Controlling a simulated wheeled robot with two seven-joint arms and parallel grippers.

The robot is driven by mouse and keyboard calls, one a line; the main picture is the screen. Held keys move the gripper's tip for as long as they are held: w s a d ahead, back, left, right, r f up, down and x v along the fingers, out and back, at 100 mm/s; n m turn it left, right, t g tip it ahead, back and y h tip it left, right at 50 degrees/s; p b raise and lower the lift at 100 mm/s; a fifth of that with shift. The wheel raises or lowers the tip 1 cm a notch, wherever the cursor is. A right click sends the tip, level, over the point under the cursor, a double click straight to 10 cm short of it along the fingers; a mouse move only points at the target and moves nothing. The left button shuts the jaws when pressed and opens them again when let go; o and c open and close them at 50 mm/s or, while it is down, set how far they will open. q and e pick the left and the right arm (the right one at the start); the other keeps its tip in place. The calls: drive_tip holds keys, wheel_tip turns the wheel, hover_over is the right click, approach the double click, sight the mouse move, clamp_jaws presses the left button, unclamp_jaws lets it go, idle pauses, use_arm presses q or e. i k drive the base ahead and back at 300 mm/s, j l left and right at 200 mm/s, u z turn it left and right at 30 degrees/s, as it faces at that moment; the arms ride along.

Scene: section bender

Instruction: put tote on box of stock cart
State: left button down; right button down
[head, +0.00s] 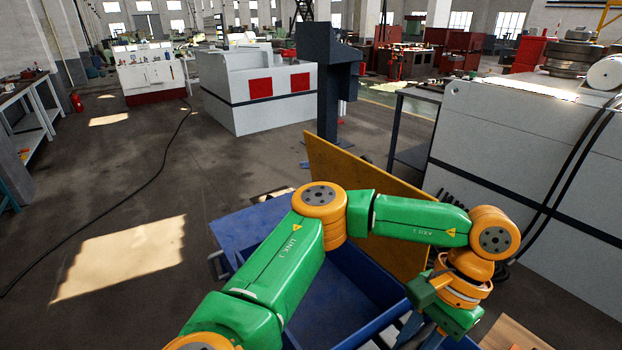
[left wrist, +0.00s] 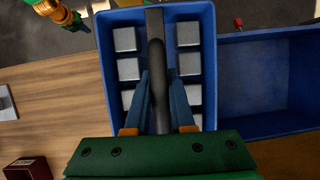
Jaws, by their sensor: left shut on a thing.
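The tote (left wrist: 104,62) is a blue open bin holding several grey metal blocks, with a dark handle bar (left wrist: 155,45) across its middle. In the left wrist view my left gripper (left wrist: 157,78) is shut on the handle bar. In the head view this gripper (head: 424,330) is at the bottom right, partly hidden by its wrist. The box of the stock cart (head: 372,275) is blue, open and looks empty, left of the gripper. It also shows in the left wrist view (left wrist: 275,85), right beside the tote.
A wooden tabletop (left wrist: 55,90) lies left of the tote, with a dark red object (left wrist: 25,168) and a grey block (left wrist: 6,103). A yellow-brown panel (head: 365,205) stands behind the cart box. A large grey machine (head: 530,160) is at right. The floor at left is mostly clear.

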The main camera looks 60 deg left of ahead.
sight(317, 306)
drive_tip(key=j+z, duration=0.1)
drive_tip(key=j, duration=0.45)
drive_tip(key=k+j+z, duration=0.1)
drive_tip(key=j, duration=0.45)
drive_tip(key=k+j+z, duration=0.1)
drive_tip(key=j, duration=0.5)
drive_tip(key=k+j+z, duration=0.15)
drive_tip(key=j, duration=0.4)
drive_tip(key=i, duration=0.05)
